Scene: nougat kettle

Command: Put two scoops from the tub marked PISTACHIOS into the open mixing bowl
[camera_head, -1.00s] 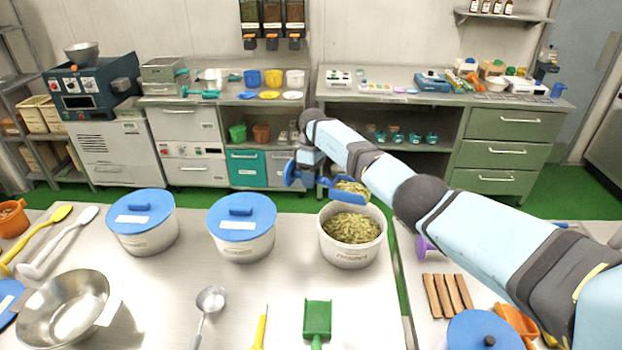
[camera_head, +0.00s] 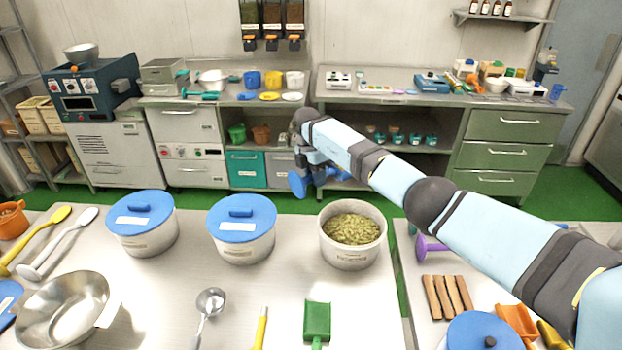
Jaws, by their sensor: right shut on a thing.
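The open white tub (camera_head: 348,255) stands at the back right of the near table, filled with green pistachios (camera_head: 351,229); its front label is too small to read surely. The steel mixing bowl (camera_head: 62,312) is open at the front left, and its visible inside looks empty. My right gripper (camera_head: 314,178) is shut on a blue scoop (camera_head: 299,184), held above and behind the tub. My arm hides most of the scoop, so I cannot see its load. My left gripper is out of view.
Two tubs with blue lids (camera_head: 142,215) (camera_head: 241,218) stand between bowl and open tub. A steel ladle (camera_head: 210,302), a yellow handle (camera_head: 261,328) and a green scoop (camera_head: 317,320) lie in front. A gap separates the right table, with wooden sticks (camera_head: 447,297).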

